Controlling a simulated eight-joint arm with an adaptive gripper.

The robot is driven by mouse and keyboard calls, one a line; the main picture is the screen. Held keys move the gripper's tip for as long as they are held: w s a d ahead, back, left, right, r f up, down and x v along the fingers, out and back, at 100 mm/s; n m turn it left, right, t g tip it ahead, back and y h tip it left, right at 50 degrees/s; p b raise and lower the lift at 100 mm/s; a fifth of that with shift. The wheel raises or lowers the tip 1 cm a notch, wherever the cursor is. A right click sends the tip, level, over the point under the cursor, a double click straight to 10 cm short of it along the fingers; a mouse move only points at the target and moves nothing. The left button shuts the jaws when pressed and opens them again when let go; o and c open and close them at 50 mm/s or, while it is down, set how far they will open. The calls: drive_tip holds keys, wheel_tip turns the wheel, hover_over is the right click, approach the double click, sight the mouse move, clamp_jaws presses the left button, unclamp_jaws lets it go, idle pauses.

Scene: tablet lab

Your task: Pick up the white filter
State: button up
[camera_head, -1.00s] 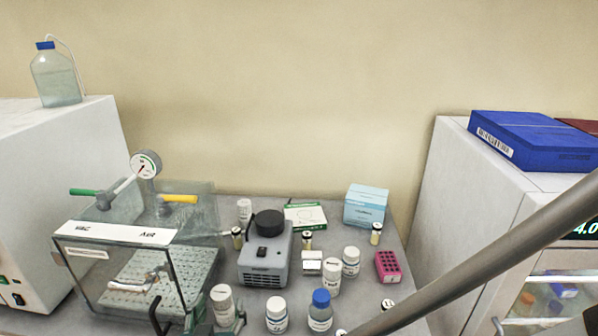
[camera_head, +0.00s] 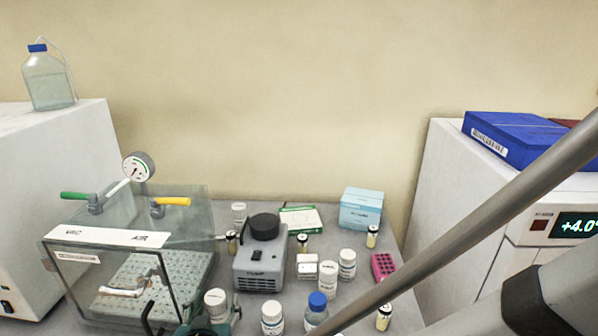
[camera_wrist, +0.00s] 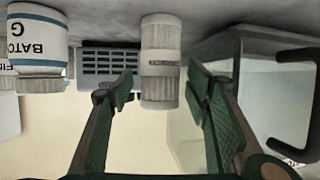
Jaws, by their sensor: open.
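The white filter (camera_wrist: 160,60) is a white cylinder with ribbed ends and a small label band. In the wrist view, which is upside down, it stands on the bench between my fingers and a little beyond their tips. My gripper (camera_wrist: 160,88) is open, with one green-padded finger on each side and nothing visibly held. In the head view, the white cylinder (camera_head: 216,301) is at the front, just right of the clear chamber. My gripper (camera_head: 206,325) shows only partly there, at the bottom edge, close to it.
A white labelled bottle (camera_head: 272,318) and a blue-capped bottle (camera_head: 317,308) stand close to its right. The clear vacuum chamber (camera_head: 125,240) is on the left and a grey device (camera_head: 261,268) behind. A pink rack (camera_head: 382,266) and small vials stand further right.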

drive_tip(key=c, duration=1)
drive_tip(key=shift+r, duration=0.15)
drive_tip(key=shift+r+p, duration=1.7)
drive_tip(key=shift+r, duration=3.15)
